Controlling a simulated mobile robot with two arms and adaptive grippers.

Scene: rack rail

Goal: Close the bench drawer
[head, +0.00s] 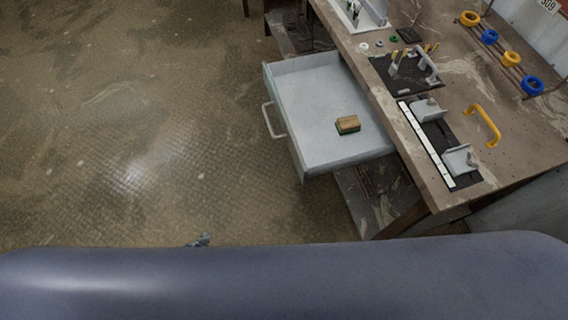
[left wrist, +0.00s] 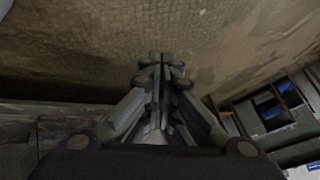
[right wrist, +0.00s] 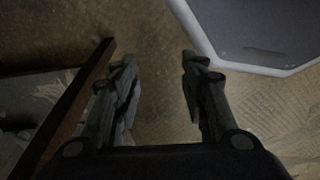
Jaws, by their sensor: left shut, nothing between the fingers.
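The bench drawer (head: 325,105) is pulled out from the bench in the head view, a light grey open tray with a grey handle (head: 272,120) on its front at the left. A small tan and green block (head: 348,124) lies inside it. My left gripper (head: 201,240) shows only as a small tip above my body's edge, below and left of the drawer and apart from it. In the left wrist view its fingers (left wrist: 161,62) are together and empty. My right gripper (right wrist: 158,62) is open and empty over the floor in the right wrist view; it is hidden in the head view.
The workbench (head: 450,80) stands at the right with fixtures, a yellow handle (head: 487,125) and several coloured rings on top. Open floor (head: 130,130) lies left of the drawer.

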